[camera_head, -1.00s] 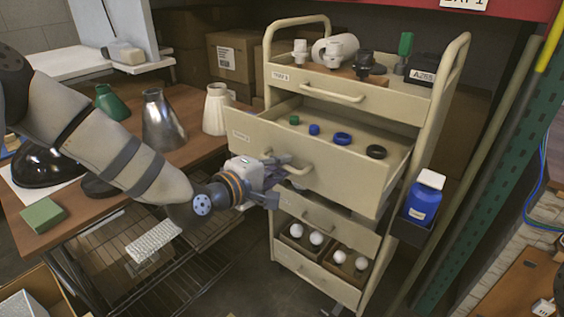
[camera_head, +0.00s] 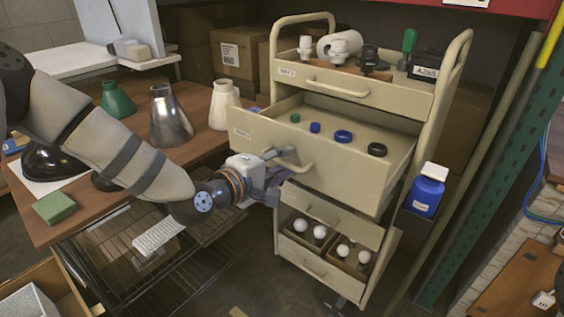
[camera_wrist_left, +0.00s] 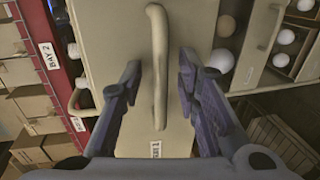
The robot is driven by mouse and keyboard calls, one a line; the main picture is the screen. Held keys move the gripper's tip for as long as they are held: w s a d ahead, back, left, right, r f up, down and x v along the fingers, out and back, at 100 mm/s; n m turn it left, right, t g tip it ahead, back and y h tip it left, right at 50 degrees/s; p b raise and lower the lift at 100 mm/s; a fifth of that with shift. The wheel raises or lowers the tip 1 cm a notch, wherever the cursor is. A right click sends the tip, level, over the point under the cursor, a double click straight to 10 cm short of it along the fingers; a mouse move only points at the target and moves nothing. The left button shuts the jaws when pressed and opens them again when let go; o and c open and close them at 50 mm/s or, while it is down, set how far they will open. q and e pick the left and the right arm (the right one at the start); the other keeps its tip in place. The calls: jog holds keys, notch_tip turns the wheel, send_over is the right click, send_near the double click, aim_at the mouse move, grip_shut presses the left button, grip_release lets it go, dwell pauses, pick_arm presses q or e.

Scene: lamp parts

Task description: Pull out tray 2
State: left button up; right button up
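Tray 2 (camera_head: 355,175) is the cream second drawer of the cart and stands far out from the frame. A green, a blue and two ring-shaped parts lie in it. Its curved handle (camera_head: 292,165) is on the front panel and crosses the middle of the left wrist view (camera_wrist_left: 158,65). My left gripper (camera_head: 283,174) is at this handle. In the left wrist view its two fingers (camera_wrist_left: 160,64) are apart, one on each side of the handle, with gaps showing. Part of the handle is hidden by the gripper in the head view. My right gripper is not in view.
The top tray (camera_head: 365,92) is shut above and bears several fittings. Lower trays (camera_head: 325,262) hold white bulbs. A wooden table (camera_head: 185,125) with lamp shades stands to the left. A blue bottle (camera_head: 426,190) hangs at the cart's right side.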

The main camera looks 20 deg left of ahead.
pick_arm(q)
jog(key=v, duration=1.2)
jog(key=shift+f, duration=0.1)
jog(key=s+d+f+m+g+y+p, duration=0.1)
jog(key=s+f+m+g, duration=0.3)
jog(key=s+f, duration=0.5)
jog(key=s+d+f+m+g+y, duration=0.1)
jog(key=s+d+f+m+g, duration=0.1)
jog(key=s+f+g, duration=0.6)
jog(key=s+a+f+m+g+y, duration=0.1)
jog(key=s+f+m, duration=0.1)
jog(key=s, duration=0.5)
jog(key=s+a+f+m+g+y+p, duration=0.1)
jog(key=s+f+m+g, duration=0.1)
jog(key=s, duration=0.5)
jog(key=s+a+f+m+g+y, duration=0.1)
jog(key=s+a+f+m+g, duration=0.1)
jog(key=s+f, duration=0.3)
jog(key=s+m, duration=0.1)
jog(key=s, duration=0.2)
jog(key=shift+f+m, duration=0.25)
jog(key=shift+m, duration=0.05)
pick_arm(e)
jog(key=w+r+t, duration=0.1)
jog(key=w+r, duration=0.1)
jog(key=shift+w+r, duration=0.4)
